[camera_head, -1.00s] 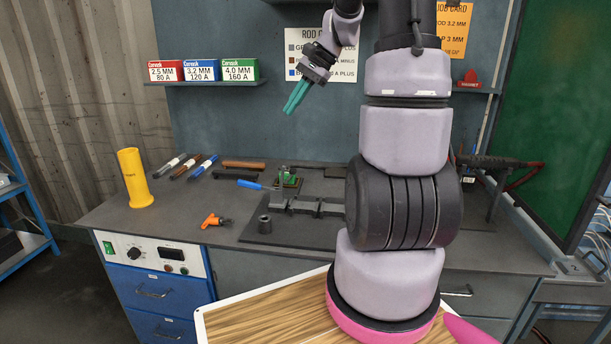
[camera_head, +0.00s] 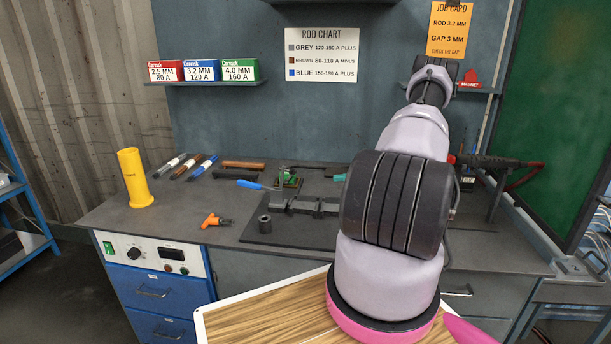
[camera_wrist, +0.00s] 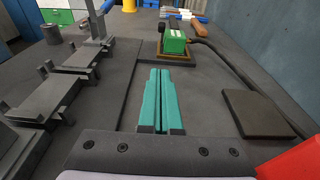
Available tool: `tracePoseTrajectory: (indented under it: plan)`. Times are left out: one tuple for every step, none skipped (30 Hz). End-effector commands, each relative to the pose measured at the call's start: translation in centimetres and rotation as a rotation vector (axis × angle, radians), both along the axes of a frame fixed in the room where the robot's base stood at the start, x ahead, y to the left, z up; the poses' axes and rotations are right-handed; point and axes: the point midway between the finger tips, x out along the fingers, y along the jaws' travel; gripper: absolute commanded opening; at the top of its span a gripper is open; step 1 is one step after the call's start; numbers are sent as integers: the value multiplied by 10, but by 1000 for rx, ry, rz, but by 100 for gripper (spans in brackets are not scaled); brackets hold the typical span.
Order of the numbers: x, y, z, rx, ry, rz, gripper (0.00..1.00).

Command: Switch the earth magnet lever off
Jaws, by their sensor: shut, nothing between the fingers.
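A small green block (camera_head: 289,179) sits on the dark bench plate, right of the blue-handled tool. In the wrist view the green block (camera_wrist: 174,41) stands on a brown base, with a dark cable beside it. A dark upright piece (camera_wrist: 161,33), which may be the lever, shows at its left side; its setting cannot be told. My gripper has teal fingers (camera_wrist: 159,72), which point toward the block, apart from it and nearer the camera. The fingers are together and empty. In the head view only a teal fingertip (camera_head: 340,177) shows beside my arm; the rest is hidden.
A grey jointed metal fixture (camera_wrist: 65,80) lies left of my fingers. A flat dark slab (camera_wrist: 256,113) and a red object (camera_wrist: 300,162) are at the right. An orange clamp (camera_head: 214,220) and a yellow cylinder (camera_head: 135,178) stand toward the bench's left.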

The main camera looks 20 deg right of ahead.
Motion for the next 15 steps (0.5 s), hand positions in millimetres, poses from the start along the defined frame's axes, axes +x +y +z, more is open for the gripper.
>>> tracePoseTrajectory:
  plan:
    - [0,0,-1,2,-1,-2,0]
    - [0,0,-1,2,-1,-2,0]
    - [0,0,0,2,0,-1,0]
    - [0,0,0,1,0,-1,0]
    - [0,0,0,1,0,-1,0]
    - [0,0,0,1,0,-1,0]
    - [0,0,0,1,-1,0,0]
    - [0,0,0,1,-1,0,0]
    - [0,1,0,1,-1,0,0]
    - [1,2,0,1,-1,0,0]
    - [2,3,-1,1,0,1,0]
    - [3,5,-1,1,0,1,0]
    - [5,8,-1,2,-1,2,0]
    - [7,11,-2,2,-1,2,0]
    - [10,16,-3,1,0,3,0]
